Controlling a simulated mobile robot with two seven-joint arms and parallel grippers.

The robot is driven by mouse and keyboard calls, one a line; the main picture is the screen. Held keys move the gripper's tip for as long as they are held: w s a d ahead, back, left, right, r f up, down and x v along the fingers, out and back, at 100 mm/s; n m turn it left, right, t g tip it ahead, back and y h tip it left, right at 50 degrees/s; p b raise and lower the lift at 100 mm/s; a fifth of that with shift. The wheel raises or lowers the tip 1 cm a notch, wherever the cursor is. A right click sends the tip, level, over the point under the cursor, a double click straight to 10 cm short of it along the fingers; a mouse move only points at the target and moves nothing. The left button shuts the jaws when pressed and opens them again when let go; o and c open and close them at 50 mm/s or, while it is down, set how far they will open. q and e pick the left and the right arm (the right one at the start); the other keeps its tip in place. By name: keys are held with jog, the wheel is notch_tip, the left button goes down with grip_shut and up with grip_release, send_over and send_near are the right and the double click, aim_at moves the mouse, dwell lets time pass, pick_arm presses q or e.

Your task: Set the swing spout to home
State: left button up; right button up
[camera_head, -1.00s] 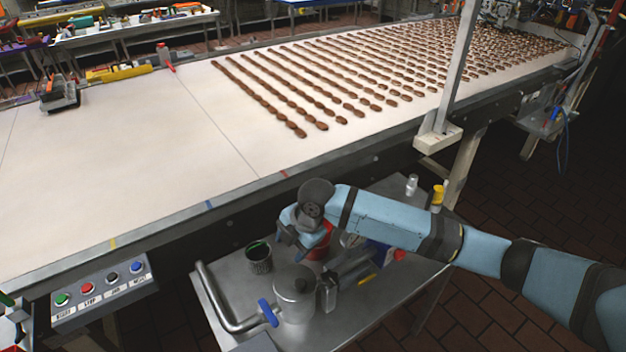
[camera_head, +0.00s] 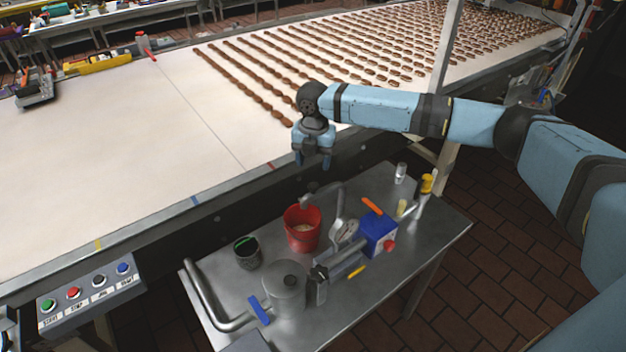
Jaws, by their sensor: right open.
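The swing spout (camera_head: 323,190) looks like a thin grey bent tube. It rises beside the gauge and its outlet end reaches over the red bucket (camera_head: 302,230) on the metal cart. Its exact base joint is partly hidden among the pump parts. My right gripper (camera_head: 313,162) is open, points downward and is empty. It hangs above the spout and the bucket, apart from both, in front of the conveyor's near edge. My left gripper is not in view.
On the cart (camera_head: 440,240) stand a metal pot (camera_head: 287,290), a dark cup (camera_head: 247,253), a round gauge (camera_head: 345,232), a blue box (camera_head: 378,233) and a yellow-topped bottle (camera_head: 426,184). The conveyor (camera_head: 120,165) carries rows of brown pieces. A button panel (camera_head: 88,290) is at lower left.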

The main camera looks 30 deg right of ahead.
aim_at(313, 185)
notch_tip(313, 185, down, 8)
jog(key=shift+r+p, duration=0.1)
jog(key=shift+p, duration=0.45)
jog(key=shift+c, duration=0.5)
grip_shut()
jog(key=shift+w, duration=0.1)
